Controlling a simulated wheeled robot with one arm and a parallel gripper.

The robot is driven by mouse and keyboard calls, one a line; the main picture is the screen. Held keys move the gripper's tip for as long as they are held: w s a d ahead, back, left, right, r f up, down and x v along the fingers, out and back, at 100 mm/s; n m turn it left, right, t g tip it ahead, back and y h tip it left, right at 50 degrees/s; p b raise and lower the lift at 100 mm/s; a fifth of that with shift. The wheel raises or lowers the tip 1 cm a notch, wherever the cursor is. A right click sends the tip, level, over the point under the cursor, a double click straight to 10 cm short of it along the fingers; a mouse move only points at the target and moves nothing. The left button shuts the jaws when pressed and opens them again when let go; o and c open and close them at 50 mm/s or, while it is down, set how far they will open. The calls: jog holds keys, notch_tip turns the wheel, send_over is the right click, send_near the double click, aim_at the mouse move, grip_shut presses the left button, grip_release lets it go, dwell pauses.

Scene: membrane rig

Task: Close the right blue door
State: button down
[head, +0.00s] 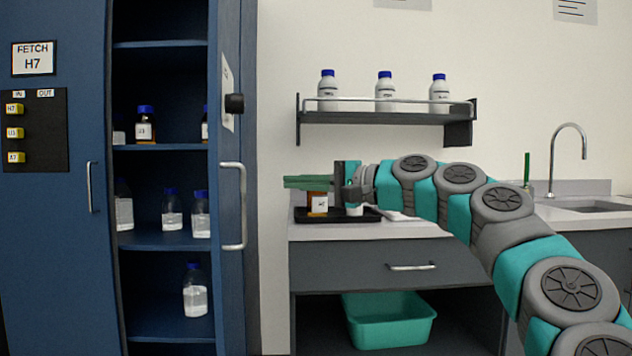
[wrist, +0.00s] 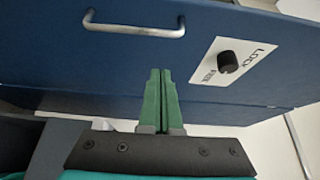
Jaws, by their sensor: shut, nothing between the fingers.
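The right blue door (head: 231,200) of the cabinet stands open in the head view, swung out toward me and seen at a steep angle. It carries a silver bar handle (head: 242,207) and a black knob (head: 234,103) beside a white label. In the wrist view the door (wrist: 130,75) fills most of the picture, with its handle (wrist: 135,27) at the upper left and the knob (wrist: 228,61) at the right. My gripper (head: 286,183) is shut and empty, to the right of the door. Its green fingers (wrist: 160,75) point at the door panel; I cannot tell whether they touch it.
The left blue door (head: 60,250) is shut. Bottles stand on the cabinet's shelves (head: 165,238). A counter (head: 440,230) holds a black tray (head: 300,215) with a brown bottle (head: 317,204) below my gripper. A wall shelf (head: 385,117) with bottles hangs above. A teal bin (head: 388,320) sits below.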

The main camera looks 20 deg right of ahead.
jog(key=w+a, duration=0.2)
jog(key=a, duration=0.4)
jog(key=shift+w+a, duration=0.15)
jog(key=shift+w, duration=0.1)
jog(key=shift+a, duration=0.15)
